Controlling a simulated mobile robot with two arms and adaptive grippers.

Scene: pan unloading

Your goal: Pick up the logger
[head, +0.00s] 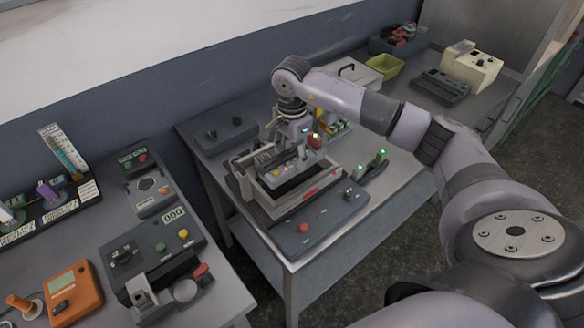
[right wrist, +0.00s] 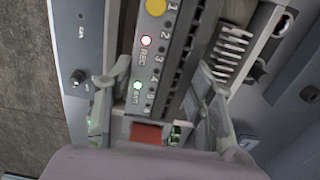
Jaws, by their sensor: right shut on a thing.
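The logger is a grey strip-shaped unit with a yellow button, numbered channels and lit REC and BAT lamps (right wrist: 143,65). In the head view the logger (head: 287,172) sits at the grey tray-like pan (head: 262,199) on the middle table. My right gripper (head: 301,140) reaches down over its far end. In the right wrist view the two fingers of my right gripper (right wrist: 160,85) are on either side of the logger's BAT end, shut on it. Whether the logger is clear of the pan I cannot tell. My left gripper is not in view.
A grey control box with a red button (head: 303,227) lies at the table's front, and a small unit with green lights (head: 373,166) to the right. A left bench holds an orange meter (head: 73,293). A yellow-green bin (head: 386,68) stands behind my right arm.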

